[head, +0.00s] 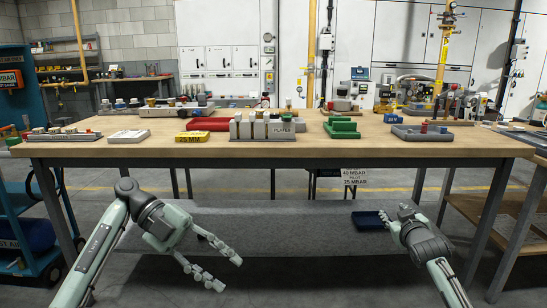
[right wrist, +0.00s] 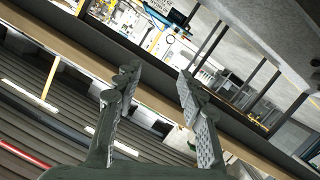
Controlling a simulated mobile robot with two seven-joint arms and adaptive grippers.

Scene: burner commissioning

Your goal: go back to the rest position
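My left gripper (head: 228,274) is in front of the workbench, below the level of its top, with its fingers apart and nothing between them. My right gripper (head: 393,217) is also in front of the bench and below its top, on the right. In the right wrist view its two fingers (right wrist: 157,85) stand apart with nothing held between them. Neither gripper touches anything that I can see.
The wooden workbench (head: 340,149) spans the view ahead, carrying a red tray (head: 207,124), a grey block rack (head: 262,128), a green block set (head: 342,128) and a grey tray (head: 422,133). A blue cart (head: 22,190) stands left. A dark blue bin (head: 368,221) sits on the lower shelf.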

